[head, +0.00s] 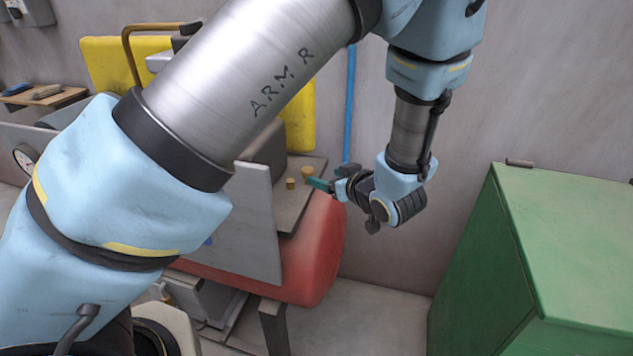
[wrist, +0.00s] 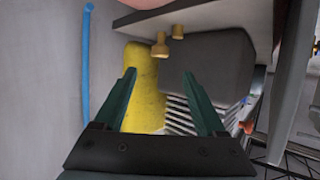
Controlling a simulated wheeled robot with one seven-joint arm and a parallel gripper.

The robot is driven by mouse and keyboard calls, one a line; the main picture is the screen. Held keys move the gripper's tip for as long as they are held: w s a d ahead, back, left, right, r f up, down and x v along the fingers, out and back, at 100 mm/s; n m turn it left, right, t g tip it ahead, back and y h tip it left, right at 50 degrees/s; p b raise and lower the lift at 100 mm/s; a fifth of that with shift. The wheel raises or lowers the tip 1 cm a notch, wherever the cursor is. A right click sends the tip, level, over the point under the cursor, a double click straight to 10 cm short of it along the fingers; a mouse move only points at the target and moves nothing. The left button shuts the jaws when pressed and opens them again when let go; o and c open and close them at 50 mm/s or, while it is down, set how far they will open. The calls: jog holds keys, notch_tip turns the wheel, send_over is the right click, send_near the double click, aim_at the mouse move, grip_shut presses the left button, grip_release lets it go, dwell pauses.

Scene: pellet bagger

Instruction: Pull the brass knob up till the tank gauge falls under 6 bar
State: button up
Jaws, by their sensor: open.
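Two small brass pieces stand on a grey plate above the red tank (head: 322,250). One brass piece (head: 308,171) is close to my gripper (head: 320,184); the other brass piece (head: 291,183) is a little further left. In the wrist view, one brass piece (wrist: 160,49) has a wider end like a knob, and a shorter brass piece (wrist: 178,32) is beside it. My gripper (wrist: 160,76) is open with nothing between its green fingers; the brass pieces appear beyond the fingertips, apart from them. A white dial (head: 25,158) shows at the left; its reading is too small to tell.
A green cabinet (head: 560,240) stands at the right. A blue pipe (head: 350,105) runs up the wall behind my gripper. A grey upright panel (head: 250,220) stands left of the plate. My arm hides much of the machine. Open floor lies between the tank and cabinet.

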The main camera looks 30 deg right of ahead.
aim_at(308, 169)
jog(key=p+x, duration=0.2)
jog(key=x, duration=0.9)
jog(key=shift+w+f, duration=0.15)
jog(key=shift+w, duration=0.05)
grip_shut()
dwell(0.4)
jog(key=shift+r+p, duration=0.65)
jog(key=shift+r, duration=0.35)
dwell(0.6)
